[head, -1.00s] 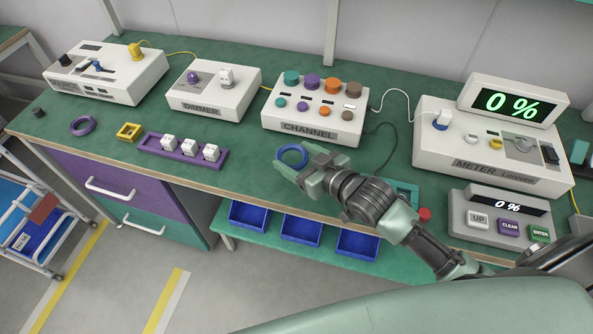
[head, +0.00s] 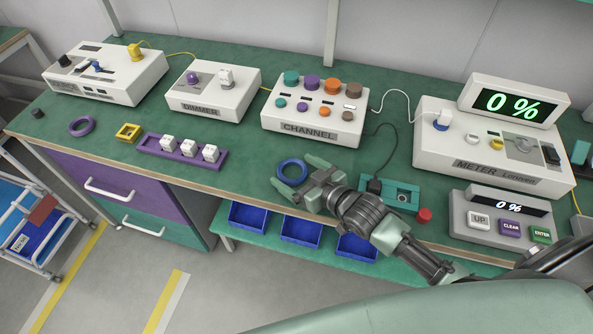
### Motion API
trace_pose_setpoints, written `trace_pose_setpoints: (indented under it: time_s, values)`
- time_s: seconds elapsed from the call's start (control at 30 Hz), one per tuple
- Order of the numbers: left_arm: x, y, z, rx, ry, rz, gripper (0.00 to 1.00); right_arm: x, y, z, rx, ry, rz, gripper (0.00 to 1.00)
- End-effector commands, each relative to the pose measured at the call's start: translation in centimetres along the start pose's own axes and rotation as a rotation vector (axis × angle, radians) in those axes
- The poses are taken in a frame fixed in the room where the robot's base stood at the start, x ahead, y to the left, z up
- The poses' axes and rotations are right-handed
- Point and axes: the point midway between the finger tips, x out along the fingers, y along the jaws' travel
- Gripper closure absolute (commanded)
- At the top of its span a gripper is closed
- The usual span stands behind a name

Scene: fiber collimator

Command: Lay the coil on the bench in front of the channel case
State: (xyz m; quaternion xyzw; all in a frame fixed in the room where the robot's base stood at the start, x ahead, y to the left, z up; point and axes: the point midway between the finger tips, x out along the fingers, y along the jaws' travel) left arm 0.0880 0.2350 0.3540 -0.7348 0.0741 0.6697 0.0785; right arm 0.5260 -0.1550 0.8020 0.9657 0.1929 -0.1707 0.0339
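The coil is a blue ring (head: 292,172) lying flat on the green bench, in front of the channel case (head: 313,112) and a little left of its middle. My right gripper (head: 297,174) is open, low over the bench edge, with one finger on each side of the coil. Its fingers are spread wide and look clear of the ring, though contact at the near finger is hard to tell. The channel case is a white box with several coloured knobs. My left gripper is not in view.
A purple ring (head: 82,126), a yellow square (head: 129,132) and a purple tray (head: 182,151) with white cubes lie to the left. A green fixture (head: 402,195) with a black plug and a red button (head: 424,214) are to the right. The bench's front edge is close to the coil.

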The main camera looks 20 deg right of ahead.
Motion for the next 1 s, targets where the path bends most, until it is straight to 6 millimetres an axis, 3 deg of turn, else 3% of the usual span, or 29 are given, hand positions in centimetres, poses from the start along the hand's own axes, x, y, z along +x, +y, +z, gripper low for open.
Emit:
trace_pose_setpoints:
  time_s: [0.37,0.8,1.0]
  values:
    - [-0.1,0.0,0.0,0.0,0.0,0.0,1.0,-0.5,0.0,-0.2,0.0,-0.002,0.0,0.08]
    - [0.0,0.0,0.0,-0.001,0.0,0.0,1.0,-9.2,-0.1,-0.1,0.0,-0.003,-0.001,0.08]
    - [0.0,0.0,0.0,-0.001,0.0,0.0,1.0,-11.5,0.0,-0.2,0.001,-0.002,0.001,0.08]
